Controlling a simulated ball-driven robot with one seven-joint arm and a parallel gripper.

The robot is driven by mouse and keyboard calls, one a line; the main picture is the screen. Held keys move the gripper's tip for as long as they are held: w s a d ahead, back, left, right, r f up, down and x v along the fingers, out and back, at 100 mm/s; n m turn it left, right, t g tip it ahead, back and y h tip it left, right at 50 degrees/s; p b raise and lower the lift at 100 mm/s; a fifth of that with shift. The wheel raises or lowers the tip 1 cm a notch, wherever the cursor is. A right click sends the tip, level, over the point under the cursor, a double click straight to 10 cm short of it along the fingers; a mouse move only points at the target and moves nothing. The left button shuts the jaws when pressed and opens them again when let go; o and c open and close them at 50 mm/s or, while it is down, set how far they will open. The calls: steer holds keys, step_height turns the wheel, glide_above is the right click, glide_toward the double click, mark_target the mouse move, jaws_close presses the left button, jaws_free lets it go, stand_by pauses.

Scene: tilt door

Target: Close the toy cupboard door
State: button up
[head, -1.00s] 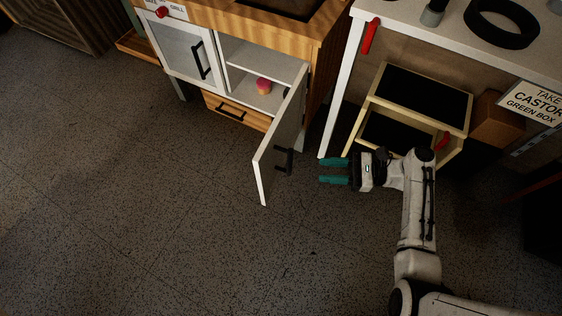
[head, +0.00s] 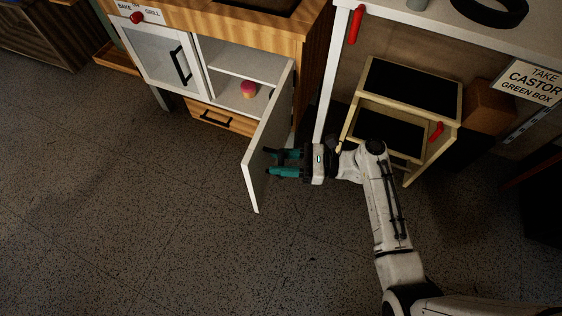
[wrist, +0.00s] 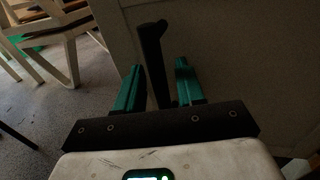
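The toy cupboard door (head: 264,148) is white and stands wide open, swung out from the right side of the cupboard (head: 238,78). Its outer face is turned toward my arm. My gripper (head: 270,164) is at that outer face, by the door's black handle. In the wrist view the black handle (wrist: 153,60) rises between the two green fingers of my gripper (wrist: 156,82). The fingers are apart, with gaps beside the handle. In the head view the handle is mostly hidden by the fingers.
A pink toy cupcake (head: 248,89) sits inside the cupboard. A closed left door (head: 160,60) and a wooden drawer (head: 220,115) adjoin the opening. A white table leg (head: 325,90) and a wooden drawer unit (head: 400,100) stand to the right. The floor (head: 150,220) in front is clear.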

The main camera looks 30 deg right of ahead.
steer(key=shift+a, duration=0.1)
steer(key=shift+c, duration=0.4)
jaws_close()
